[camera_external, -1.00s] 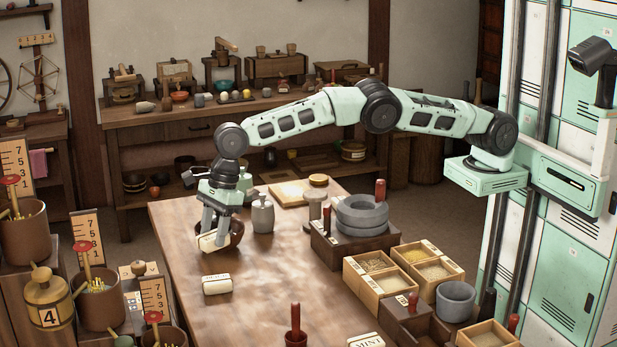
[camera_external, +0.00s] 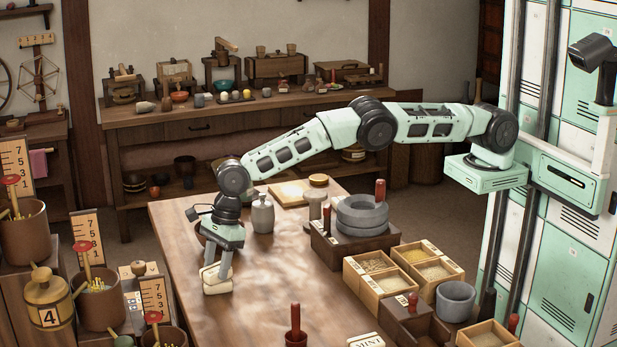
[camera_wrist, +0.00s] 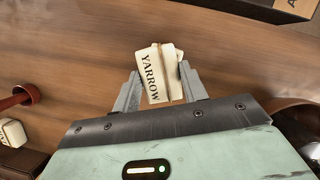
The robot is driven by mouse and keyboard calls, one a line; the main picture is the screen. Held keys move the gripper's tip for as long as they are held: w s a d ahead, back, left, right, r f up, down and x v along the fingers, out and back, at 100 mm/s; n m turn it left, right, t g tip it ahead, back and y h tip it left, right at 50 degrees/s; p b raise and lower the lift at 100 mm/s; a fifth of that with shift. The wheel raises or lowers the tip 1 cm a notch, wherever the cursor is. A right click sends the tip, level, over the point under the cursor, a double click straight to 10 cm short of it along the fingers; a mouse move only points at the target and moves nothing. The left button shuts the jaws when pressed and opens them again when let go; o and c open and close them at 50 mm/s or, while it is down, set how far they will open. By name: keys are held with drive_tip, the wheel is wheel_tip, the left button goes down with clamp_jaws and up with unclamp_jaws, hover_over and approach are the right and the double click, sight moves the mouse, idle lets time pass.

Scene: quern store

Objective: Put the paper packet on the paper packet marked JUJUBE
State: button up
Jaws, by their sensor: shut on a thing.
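My gripper (camera_external: 217,268) is shut on a cream paper packet (camera_external: 211,273) near the left front of the table. In the wrist view, my gripper (camera_wrist: 157,84) has a finger on either side of the packet (camera_wrist: 152,76), whose face reads YARROW. A second pale packet (camera_external: 218,289) lies on the table directly below the held one. Its edge shows behind the held packet in the wrist view (camera_wrist: 179,58). Its marking is hidden, and I cannot tell whether the two touch. A packet marked MINT (camera_external: 366,340) lies at the front edge of the external view.
A stone quern (camera_external: 362,214) and grain boxes (camera_external: 375,285) stand to the right. The table's middle is clear.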

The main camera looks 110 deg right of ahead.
drive_tip(key=o, duration=0.9)
drive_tip(key=shift+o, duration=0.2)
drive_tip(key=shift+r, duration=0.25)
drive_tip(key=v, duration=1.1)
drive_tip(key=shift+r, duration=0.35)
